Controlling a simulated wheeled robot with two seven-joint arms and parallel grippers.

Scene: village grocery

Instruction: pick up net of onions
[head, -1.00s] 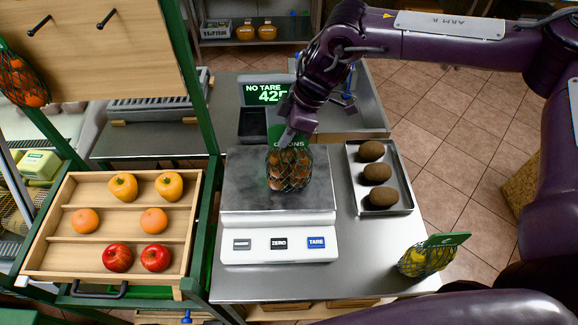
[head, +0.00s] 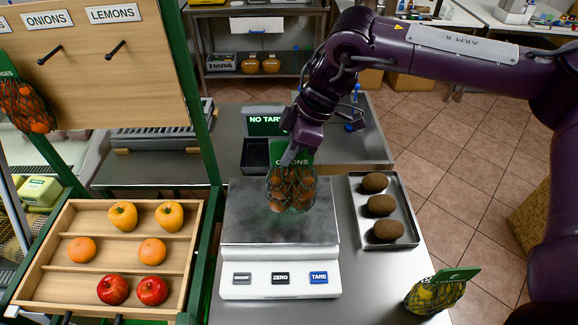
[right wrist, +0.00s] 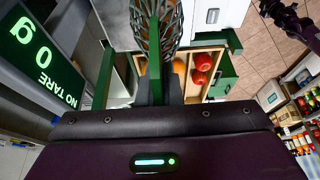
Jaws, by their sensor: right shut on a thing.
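The net of onions (head: 291,190) is a dark mesh bag of brown onions with a green header card (head: 292,152). My right gripper (head: 291,156) comes from above and is shut on the card. The net hangs upright over the scale's steel plate (head: 245,225); the scale display reads 0 g in the right wrist view (right wrist: 45,50). The net (right wrist: 155,28) also shows there, beyond the jaws. A dark purple piece, apparently my left arm, shows at that view's upper right; its jaws cannot be made out.
A tray with several brown potatoes (head: 380,205) stands right of the scale. A netted yellow bag (head: 435,295) lies at the counter's front right. A wooden fruit tray (head: 60,250) is on the left, beside a green post (head: 199,90).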

